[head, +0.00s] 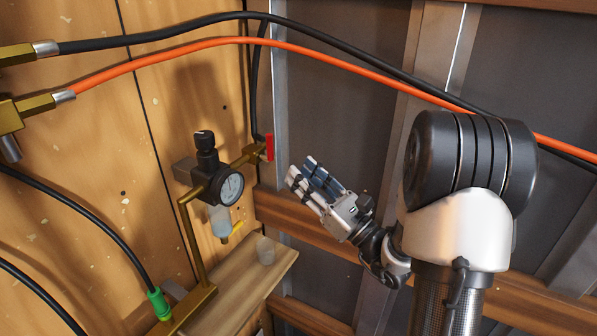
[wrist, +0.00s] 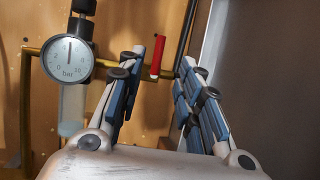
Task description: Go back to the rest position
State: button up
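My gripper (head: 309,175) is in the middle of the head view, in the air to the right of the pressure regulator. In the wrist view its two blue-padded fingers (wrist: 163,88) stand apart with nothing between them. The regulator has a black knob (head: 204,141) and a round gauge (head: 231,188); the gauge also shows in the wrist view (wrist: 69,60), its needle pointing about straight up. A red valve handle (head: 269,147) sits at the end of the brass pipe and appears upright beyond the fingers in the wrist view (wrist: 157,57). My gripper is apart from it.
An orange hose (head: 330,62) and a black hose (head: 330,42) cross above my gripper. Wooden beams (head: 330,232) and dark panels stand behind my arm.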

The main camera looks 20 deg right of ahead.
jog(key=s+a+f+n+g+y+b, duration=0.2)
jog(key=s+a+n+g+y, duration=0.3)
jog(key=a, duration=0.4)
jog(key=s+a+f+n+g+y+b, duration=0.1)
jog(key=s+a+n+g+y+b, duration=0.15)
jog(key=a+n+g, duration=0.6)
jog(key=s+a+f+n+g+h+b, duration=0.25)
jog(key=s+a+f+n+g, duration=0.2)
jog(key=s+a+f, duration=0.35)
jog(key=s+d+f+n+g+h+b, duration=0.25)
jog(key=s+f+n+h+b, duration=0.45)
jog(key=s+f, duration=0.4)
jog(key=d+n+t+h+b, duration=0.2)
jog(key=d+n+t+h, duration=0.2)
jog(key=d, duration=0.6)
jog(key=n+h, duration=0.2)
jog(key=shift+s+d+f+n, duration=0.15)
jog(key=shift+s+f+n, duration=0.05)
jog(key=shift+f+n, duration=0.2)
